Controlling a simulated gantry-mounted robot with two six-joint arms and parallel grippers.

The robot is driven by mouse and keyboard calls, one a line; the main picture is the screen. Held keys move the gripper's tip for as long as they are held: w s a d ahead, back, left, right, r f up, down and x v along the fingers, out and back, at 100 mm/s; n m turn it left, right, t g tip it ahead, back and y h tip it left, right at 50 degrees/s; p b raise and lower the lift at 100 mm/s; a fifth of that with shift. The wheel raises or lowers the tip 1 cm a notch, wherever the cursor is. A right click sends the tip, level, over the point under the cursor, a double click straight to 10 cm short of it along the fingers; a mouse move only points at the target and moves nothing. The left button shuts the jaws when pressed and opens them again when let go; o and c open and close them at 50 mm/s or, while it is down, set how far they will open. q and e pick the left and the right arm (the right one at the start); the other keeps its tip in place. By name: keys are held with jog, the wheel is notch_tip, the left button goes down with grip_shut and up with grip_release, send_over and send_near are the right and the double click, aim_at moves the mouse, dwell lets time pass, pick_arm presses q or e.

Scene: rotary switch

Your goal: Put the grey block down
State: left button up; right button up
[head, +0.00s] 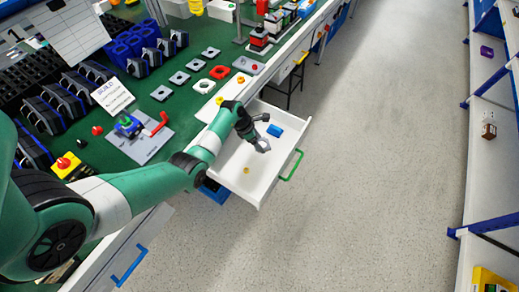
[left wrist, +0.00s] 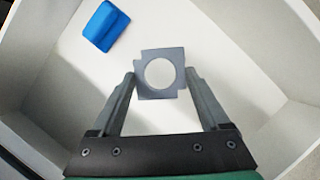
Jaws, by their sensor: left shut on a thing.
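The grey block is a flat square plate with a round hole and notched corners; in the left wrist view it (left wrist: 160,53) sits between my fingertips. My left gripper (left wrist: 161,75) is shut on its two sides. In the head view my left gripper (head: 260,143) is over the open white drawer, with the grey block (head: 264,147) at its tips. The block appears to be inside the drawer's walls; I cannot tell whether it touches the drawer floor. My right gripper is not in view.
The white drawer (head: 240,182) has a green handle (head: 291,165). A blue block (head: 275,130) and a small yellow piece (head: 247,170) lie in it. Drawer floor around the grey block is clear.

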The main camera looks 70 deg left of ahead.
pick_arm(q)
jog(key=shift+w+a+f+b, duration=0.1)
jog(key=shift+w+f+b, duration=0.05)
jog(key=shift+f+b, duration=0.25)
notch_tip(320, 180, down, 3)
jog(key=b, duration=0.3)
jog(key=shift+r, duration=0.1)
jog(key=shift+f, duration=0.2)
jog(key=o, duration=1.4)
jog(key=shift+r+p, duration=0.3)
jog(key=p+v, duration=0.8)
jog(key=v, duration=0.3)
jog(key=shift+r, duration=0.4)
